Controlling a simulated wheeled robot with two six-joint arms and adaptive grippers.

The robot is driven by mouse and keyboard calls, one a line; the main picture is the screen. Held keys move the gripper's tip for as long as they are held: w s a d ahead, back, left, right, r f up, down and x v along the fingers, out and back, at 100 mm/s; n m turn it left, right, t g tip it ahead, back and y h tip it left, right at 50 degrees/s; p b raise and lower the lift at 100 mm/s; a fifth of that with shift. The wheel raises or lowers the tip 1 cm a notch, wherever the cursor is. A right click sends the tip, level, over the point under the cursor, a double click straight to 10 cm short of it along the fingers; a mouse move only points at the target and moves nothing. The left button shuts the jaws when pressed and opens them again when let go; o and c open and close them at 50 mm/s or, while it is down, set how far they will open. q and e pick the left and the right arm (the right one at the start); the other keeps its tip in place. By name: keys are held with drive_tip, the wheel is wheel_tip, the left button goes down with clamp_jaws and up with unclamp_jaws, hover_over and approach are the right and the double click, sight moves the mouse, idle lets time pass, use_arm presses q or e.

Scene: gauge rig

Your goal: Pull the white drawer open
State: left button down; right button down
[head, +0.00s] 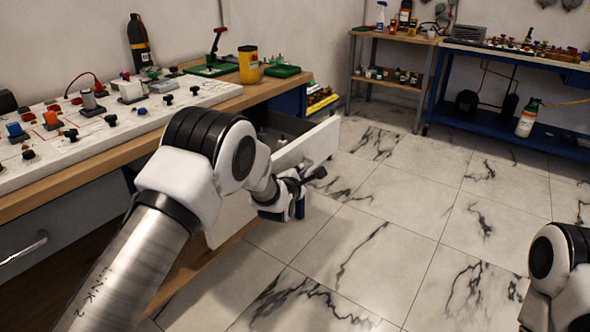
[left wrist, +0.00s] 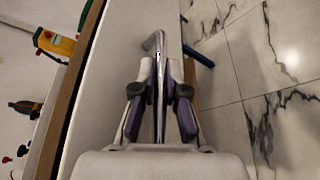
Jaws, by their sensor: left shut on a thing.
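The white drawer (head: 312,144) stands pulled out from under the wooden-edged bench, and a few small items show inside it in the head view. Its front also shows as a pale panel (left wrist: 118,62) in the left wrist view. My left gripper (head: 297,188) is at the outer face of the drawer. In the left wrist view my left gripper (left wrist: 161,75) is shut on the metal bar handle (left wrist: 160,42), which runs between the fingers. In the head view my arm and gripper hide the handle. My right gripper is out of view; only part of that arm shows.
The bench top (head: 100,130) bears switches, knobs and cables, with a yellow container (head: 248,65) near its far end. Another drawer handle (head: 25,249) is at the left. The marble floor (head: 400,230) is clear. A wooden shelf and a blue bench (head: 500,125) stand behind.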

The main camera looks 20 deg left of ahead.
use_arm(q)
drive_tip(key=shift+s+d, duration=0.25)
drive_tip(key=shift+d, duration=0.3)
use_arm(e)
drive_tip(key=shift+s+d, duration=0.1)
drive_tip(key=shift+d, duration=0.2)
use_arm(q)
drive_tip(key=c, duration=1.5)
unclamp_jaws()
drive_tip(key=shift+f, duration=0.1)
drive_tip(key=v, duration=1.2)
drive_tip(key=shift+a, duration=0.1)
